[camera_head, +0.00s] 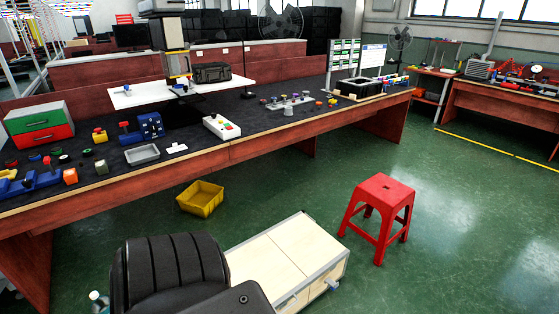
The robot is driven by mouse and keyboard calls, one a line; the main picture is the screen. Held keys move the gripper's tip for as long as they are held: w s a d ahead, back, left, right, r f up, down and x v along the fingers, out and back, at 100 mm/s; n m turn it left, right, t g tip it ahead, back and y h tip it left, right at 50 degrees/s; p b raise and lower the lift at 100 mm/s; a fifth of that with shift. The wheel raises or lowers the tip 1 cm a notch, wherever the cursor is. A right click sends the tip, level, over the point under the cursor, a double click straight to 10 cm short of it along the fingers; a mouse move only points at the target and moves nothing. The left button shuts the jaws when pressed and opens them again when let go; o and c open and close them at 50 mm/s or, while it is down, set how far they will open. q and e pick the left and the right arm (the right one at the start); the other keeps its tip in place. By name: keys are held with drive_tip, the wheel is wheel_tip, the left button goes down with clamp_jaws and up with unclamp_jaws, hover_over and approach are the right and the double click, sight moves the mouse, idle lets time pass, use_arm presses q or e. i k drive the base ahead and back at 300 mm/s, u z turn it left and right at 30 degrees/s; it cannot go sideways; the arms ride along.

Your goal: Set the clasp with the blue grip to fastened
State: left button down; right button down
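I cannot make out for certain a clasp with a blue grip. A low box with pale wooden panels and a metal rim (305,244) stands on the floor in front of me. Small light fittings show at its near edge, one near the front (287,300) and one at the right (332,285). They are too small to tell their grip colour or whether they are fastened. Blue devices (150,126) stand on the long bench, too small to read in detail. Neither gripper is in view; black parts of mine cover the bottom left and hide part of the box.
A red stool (382,200) stands right of the box. A yellow bin (201,198) lies on the floor behind it. The long dark-topped bench (190,150) crosses the view with several small items. Green floor (460,230) is free at the right.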

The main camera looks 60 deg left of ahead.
sight(334, 285)
drive_tip(key=u, duration=1.85)
